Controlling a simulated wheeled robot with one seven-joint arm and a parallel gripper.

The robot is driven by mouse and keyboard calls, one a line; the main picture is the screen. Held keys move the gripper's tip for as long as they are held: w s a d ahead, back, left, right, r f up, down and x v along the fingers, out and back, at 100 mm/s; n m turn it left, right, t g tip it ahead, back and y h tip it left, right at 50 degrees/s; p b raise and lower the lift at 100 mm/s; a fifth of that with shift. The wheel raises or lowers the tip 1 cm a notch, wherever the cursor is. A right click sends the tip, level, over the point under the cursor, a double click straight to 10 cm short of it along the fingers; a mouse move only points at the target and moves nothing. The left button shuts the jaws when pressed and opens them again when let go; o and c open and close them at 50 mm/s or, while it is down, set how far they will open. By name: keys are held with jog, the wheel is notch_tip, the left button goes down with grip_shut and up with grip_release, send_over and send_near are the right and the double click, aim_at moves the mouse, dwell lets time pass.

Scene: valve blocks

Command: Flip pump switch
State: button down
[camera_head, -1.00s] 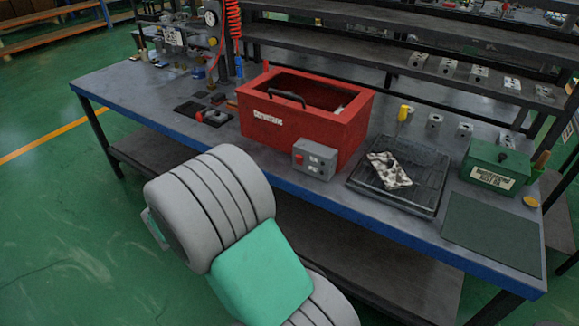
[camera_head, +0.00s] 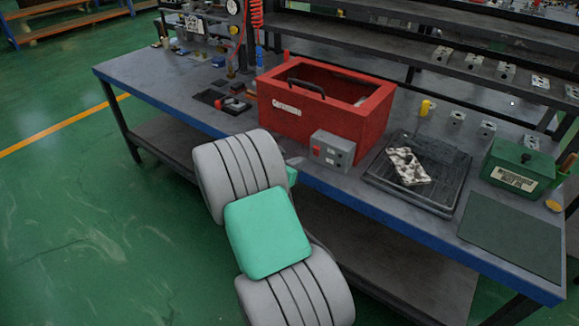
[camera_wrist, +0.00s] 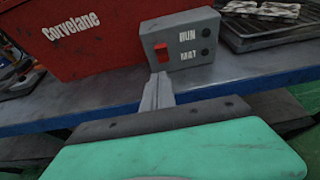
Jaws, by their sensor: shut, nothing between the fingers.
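A grey control box (camera_head: 332,151) stands at the table's front edge, against the front of the red bin. It also shows in the wrist view (camera_wrist: 182,42), with a red rocker switch (camera_wrist: 161,52) at the left of its face, the words "RUN" and "WAT" and two dark round knobs at the right. My gripper (camera_wrist: 161,76) is shut and empty. Its fingertips point at the box, just below the red switch; I cannot tell whether they touch it. In the head view my arm hides most of the gripper.
The red bin (camera_head: 315,119) stands directly behind the box. A black tray (camera_head: 447,181) with a speckled metal block (camera_head: 408,165) lies to the right. A green box (camera_head: 518,169) and a dark mat (camera_head: 511,236) are farther right. The blue table edge (camera_head: 385,212) runs below.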

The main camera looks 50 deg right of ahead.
aim_at(316, 141)
jog(key=d, duration=0.2)
jog(key=d+r, duration=0.1)
jog(key=d, duration=0.1)
jog(key=shift+w+d+r, duration=0.2)
jog(key=shift+p, duration=0.3)
jog(key=p, duration=0.1)
jog(key=r+p, duration=0.1)
jog(key=shift+d+r+p, duration=0.3)
jog(key=shift+d, duration=0.1)
jog(key=shift+w+d+p, duration=0.1)
jog(key=shift+d+p, duration=0.1)
jog(key=shift+p, duration=0.25)
jog(key=shift+f+b, duration=0.35)
jog(key=shift+b, duration=0.05)
jog(key=shift+r+p, duration=0.9)
jog(key=shift+p, duration=0.05)
jog(key=shift+a, duration=0.15)
